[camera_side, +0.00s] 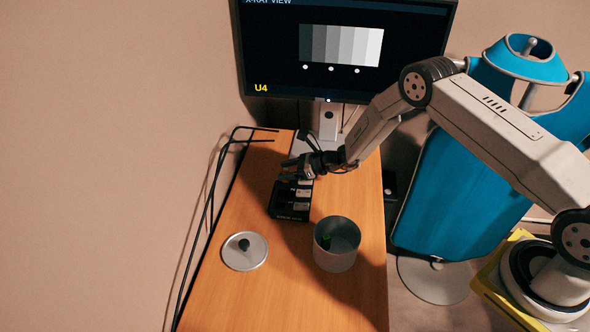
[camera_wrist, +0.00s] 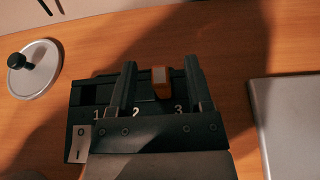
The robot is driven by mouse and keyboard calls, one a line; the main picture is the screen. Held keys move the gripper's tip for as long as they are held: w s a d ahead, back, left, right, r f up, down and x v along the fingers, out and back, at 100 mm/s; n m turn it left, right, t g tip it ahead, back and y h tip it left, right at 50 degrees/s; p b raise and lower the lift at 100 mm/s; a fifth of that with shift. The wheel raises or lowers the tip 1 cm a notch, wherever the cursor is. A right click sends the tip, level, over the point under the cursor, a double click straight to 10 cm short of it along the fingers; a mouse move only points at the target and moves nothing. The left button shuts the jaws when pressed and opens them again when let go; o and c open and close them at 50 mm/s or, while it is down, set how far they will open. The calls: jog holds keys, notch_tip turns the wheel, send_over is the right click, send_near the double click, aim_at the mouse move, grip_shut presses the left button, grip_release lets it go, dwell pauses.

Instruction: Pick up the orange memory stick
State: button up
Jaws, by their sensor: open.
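The orange memory stick (camera_wrist: 162,90) shows in the wrist view, standing in a black holder (camera_wrist: 83,98) marked with numbers; the 2 and 3 are on either side of it. It has a pale patch on it. My gripper (camera_wrist: 160,63) is open, with one finger on each side of the stick and visible gaps between. I cannot tell how far above the stick the fingers are. In the side view my gripper (camera_side: 287,170) is over the far end of the holder (camera_side: 291,213), and the orange stick cannot be made out there.
Black cables (camera_side: 215,180) run along the left edge.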

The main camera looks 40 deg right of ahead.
jog(key=shift+x, duration=1.1)
grip_shut()
